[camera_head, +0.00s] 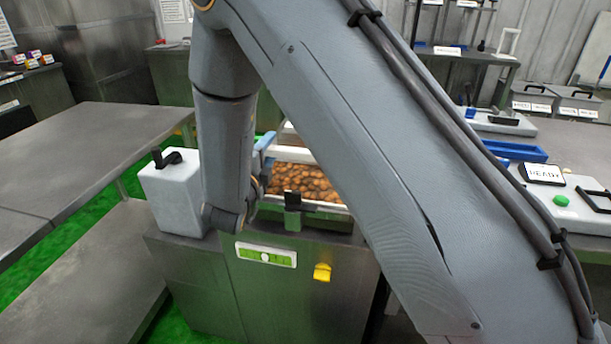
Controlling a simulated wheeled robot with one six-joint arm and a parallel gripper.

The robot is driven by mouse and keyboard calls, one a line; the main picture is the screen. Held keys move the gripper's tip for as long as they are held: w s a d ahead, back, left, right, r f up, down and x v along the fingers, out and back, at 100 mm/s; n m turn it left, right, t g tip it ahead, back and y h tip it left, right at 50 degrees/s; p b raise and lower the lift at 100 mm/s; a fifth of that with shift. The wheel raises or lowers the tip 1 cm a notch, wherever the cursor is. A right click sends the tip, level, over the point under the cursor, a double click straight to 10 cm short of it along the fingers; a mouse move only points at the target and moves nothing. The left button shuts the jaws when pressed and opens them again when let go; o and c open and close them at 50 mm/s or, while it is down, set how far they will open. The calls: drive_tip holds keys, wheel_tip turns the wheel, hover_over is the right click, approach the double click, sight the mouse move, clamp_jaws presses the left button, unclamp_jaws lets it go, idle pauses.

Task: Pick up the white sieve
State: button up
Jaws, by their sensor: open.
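A white-rimmed tray or sieve (290,154) sits on top of the metal machine (290,290) in the middle of the view. Brown nut-like pieces (300,182) show within its frame. My arm's large grey link covers its right side. My wrist comes down at its left side. My gripper (266,158) is open, small in the view and partly hidden behind the wrist. I cannot tell whether it touches the rim. A dark upright handle or clamp (292,212) stands at the front edge of the tray.
A white box with a black handle (175,190) stands left of the machine. Mostly bare metal tables (90,140) fill the left. At right, a bench holds a blue tray (515,151), a READY sign (542,173) and a green button (561,200).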

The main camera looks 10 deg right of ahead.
clamp_jaws()
idle(1.4)
